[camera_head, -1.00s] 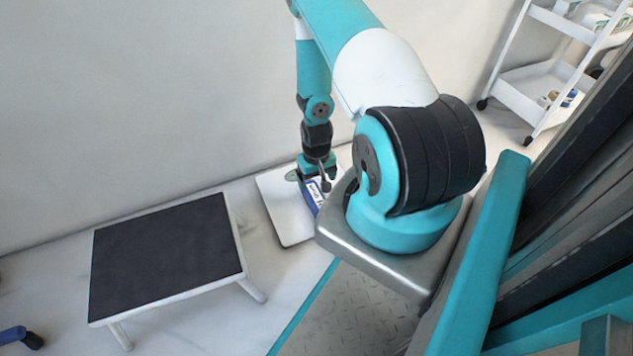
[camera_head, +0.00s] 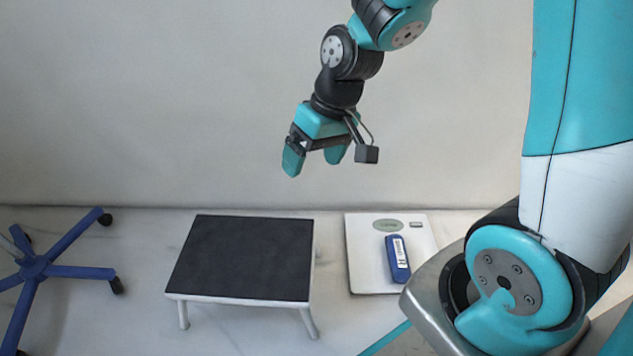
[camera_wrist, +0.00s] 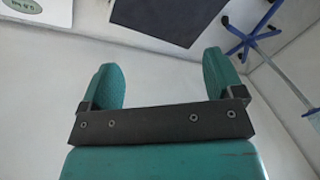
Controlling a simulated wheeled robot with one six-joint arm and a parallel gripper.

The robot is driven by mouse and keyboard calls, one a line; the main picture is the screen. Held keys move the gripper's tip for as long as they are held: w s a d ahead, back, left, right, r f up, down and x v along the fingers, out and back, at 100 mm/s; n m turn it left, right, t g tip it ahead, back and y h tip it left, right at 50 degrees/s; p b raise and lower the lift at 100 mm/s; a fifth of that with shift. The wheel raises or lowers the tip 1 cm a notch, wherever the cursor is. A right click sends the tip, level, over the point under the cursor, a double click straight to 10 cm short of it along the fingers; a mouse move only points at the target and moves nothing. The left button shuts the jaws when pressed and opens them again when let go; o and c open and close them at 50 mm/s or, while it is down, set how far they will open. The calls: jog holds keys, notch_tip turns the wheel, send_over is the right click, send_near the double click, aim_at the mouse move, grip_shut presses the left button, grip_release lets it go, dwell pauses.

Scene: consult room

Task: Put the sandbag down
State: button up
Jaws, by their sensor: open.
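The sandbag (camera_head: 397,258) is a small blue block with a white label. It lies on the right part of a flat white scale (camera_head: 366,262) on the floor in the head view. My gripper (camera_head: 315,168) is raised well above the floor, up and left of the scale, apart from the sandbag. Its teal fingers are spread with nothing between them, which also shows in the wrist view (camera_wrist: 168,78). The wrist view shows only a corner of the scale (camera_wrist: 55,12) at top left; the sandbag is not in that view.
A low step stool (camera_head: 245,258) with a dark top stands left of the scale, with a narrow floor gap between. A blue wheeled base (camera_head: 60,270) is at far left. A plain wall (camera_head: 150,100) rises behind. Open floor shows in front of the stool.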

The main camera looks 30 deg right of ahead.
jog(key=s+a+r+n, duration=0.2)
jog(key=s+a+r, duration=0.2)
jog(key=s, duration=0.3)
jog(key=s+a+r+n+g+y, duration=0.1)
jog(key=s+a+r+n, duration=0.2)
jog(key=s+r, duration=0.3)
jog(key=shift+s+a+n, duration=0.3)
jog(key=shift+s+a, duration=0.55)
jog(key=shift+s, duration=0.15)
notch_tip(320, 180, up, 47)
jog(key=p, duration=4.7)
jog(key=shift+r, duration=0.15)
jog(key=shift+c, duration=0.5)
